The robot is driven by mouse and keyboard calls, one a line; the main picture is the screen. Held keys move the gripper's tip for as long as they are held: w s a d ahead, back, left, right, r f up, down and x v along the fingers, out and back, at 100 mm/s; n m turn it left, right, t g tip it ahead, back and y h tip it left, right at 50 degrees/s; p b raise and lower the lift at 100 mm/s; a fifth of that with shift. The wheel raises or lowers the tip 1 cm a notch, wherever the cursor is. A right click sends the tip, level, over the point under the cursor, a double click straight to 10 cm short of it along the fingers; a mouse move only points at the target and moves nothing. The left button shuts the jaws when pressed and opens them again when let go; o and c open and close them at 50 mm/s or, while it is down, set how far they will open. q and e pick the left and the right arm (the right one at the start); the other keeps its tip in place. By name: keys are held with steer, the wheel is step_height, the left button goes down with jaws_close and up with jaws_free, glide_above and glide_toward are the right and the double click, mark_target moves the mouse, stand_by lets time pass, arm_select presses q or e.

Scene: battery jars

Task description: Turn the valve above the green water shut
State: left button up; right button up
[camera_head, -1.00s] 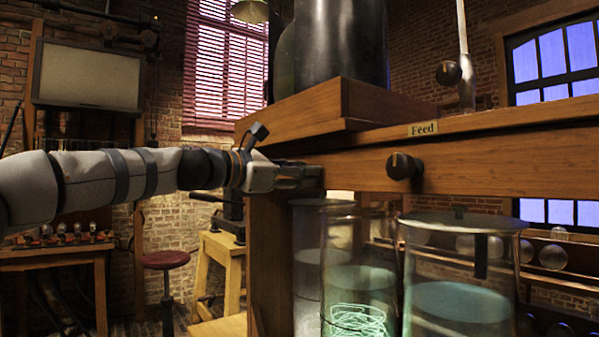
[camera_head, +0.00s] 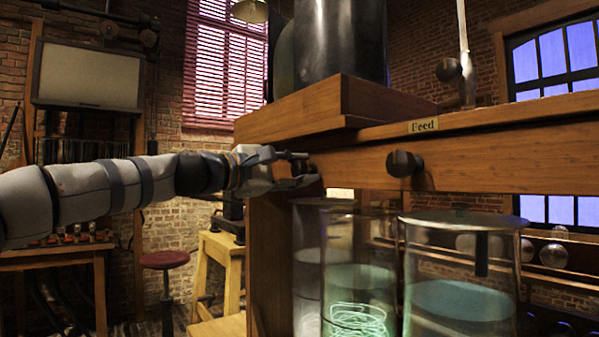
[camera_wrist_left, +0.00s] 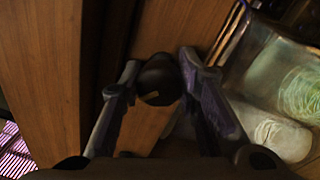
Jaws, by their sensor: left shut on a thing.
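A dark round valve knob (camera_wrist_left: 160,82) sits on the front of the wooden beam (camera_head: 480,165), with a small pale mark on its face. In the left wrist view it is between my left gripper's fingers (camera_wrist_left: 160,80). My left gripper (camera_head: 300,168) is shut on it at the beam's left end; the fingers hide it in the head view. Below stands a glass jar (camera_head: 352,275) of pale green water with a glowing coil. My right gripper is not in view.
A second dark knob (camera_head: 403,164) is on the beam to the right, above a jar of blue-green water (camera_head: 462,300). A "Feed" label (camera_head: 423,125) is on the beam's upper edge. A red stool (camera_head: 165,260) stands at the left.

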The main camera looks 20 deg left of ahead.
arm_select(q)
steer(key=m+b, duration=0.1)
steer(key=m, duration=0.5)
steer(key=shift+f+m+h, duration=0.1)
steer(key=shift+m+h, duration=0.2)
steer(key=shift+h, duration=0.1)
steer(key=shift+m+b, duration=0.4)
steer(key=shift+m, duration=1.2)
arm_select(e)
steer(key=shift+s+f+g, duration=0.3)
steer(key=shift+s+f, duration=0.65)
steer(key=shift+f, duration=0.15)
arm_select(q)
steer(key=shift+a+r, duration=0.1)
steer(key=shift+r, duration=0.1)
steer(key=o, duration=1.2)
